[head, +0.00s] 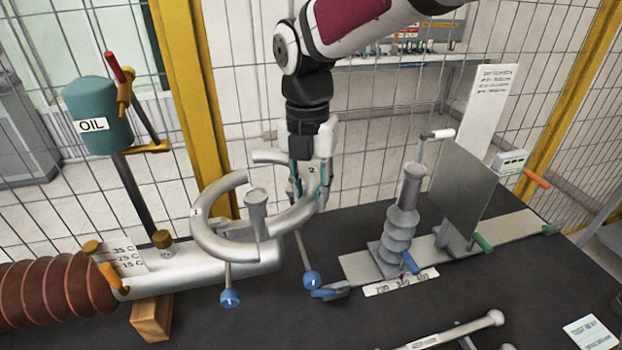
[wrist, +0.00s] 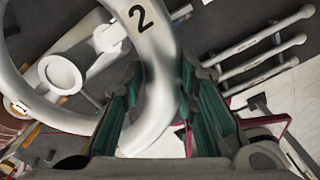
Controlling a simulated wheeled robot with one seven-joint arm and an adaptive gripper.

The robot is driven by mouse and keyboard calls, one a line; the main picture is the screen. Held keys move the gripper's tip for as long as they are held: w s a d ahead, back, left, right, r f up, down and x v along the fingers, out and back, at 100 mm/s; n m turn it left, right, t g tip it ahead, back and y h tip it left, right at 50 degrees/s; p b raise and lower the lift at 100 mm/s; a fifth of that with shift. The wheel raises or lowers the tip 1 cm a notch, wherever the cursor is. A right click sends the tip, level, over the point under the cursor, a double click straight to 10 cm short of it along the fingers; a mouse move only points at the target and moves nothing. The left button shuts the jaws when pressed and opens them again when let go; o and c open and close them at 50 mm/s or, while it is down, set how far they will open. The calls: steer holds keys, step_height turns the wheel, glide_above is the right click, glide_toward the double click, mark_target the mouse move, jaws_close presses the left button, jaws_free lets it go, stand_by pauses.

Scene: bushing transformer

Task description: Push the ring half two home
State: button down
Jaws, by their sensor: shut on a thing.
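Ring half two (head: 292,216) is a grey curved bar marked "2". It also shows in the wrist view (wrist: 155,60). My gripper (head: 309,192) is shut on it; the green-lined fingers (wrist: 162,112) lie on either side of the bar. Ring half one (head: 203,232), marked "1", curves round the left of an upright grey post (head: 257,215). At the back, the end of half two stands apart from the end of half one. At the front the two halves run close together; I cannot tell whether they touch.
Two blue-knobbed rods (head: 230,298) (head: 311,279) hang below the ring. A grey ribbed insulator (head: 402,220) and a square plate (head: 470,190) stand to the right. The oil pot (head: 98,115) stands at the left. The dark table (head: 390,320) has bare room in front.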

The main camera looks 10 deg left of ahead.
steer(key=shift+f, duration=0.6)
steer(key=shift+f+b, duration=0.7)
steer(key=shift+f, duration=1.2)
stand_by(1.2)
steer(key=c, duration=1.2)
jaws_free()
steer(key=r, duration=1.2)
steer(key=shift+a, duration=0.2)
steer(key=shift+d, duration=0.1)
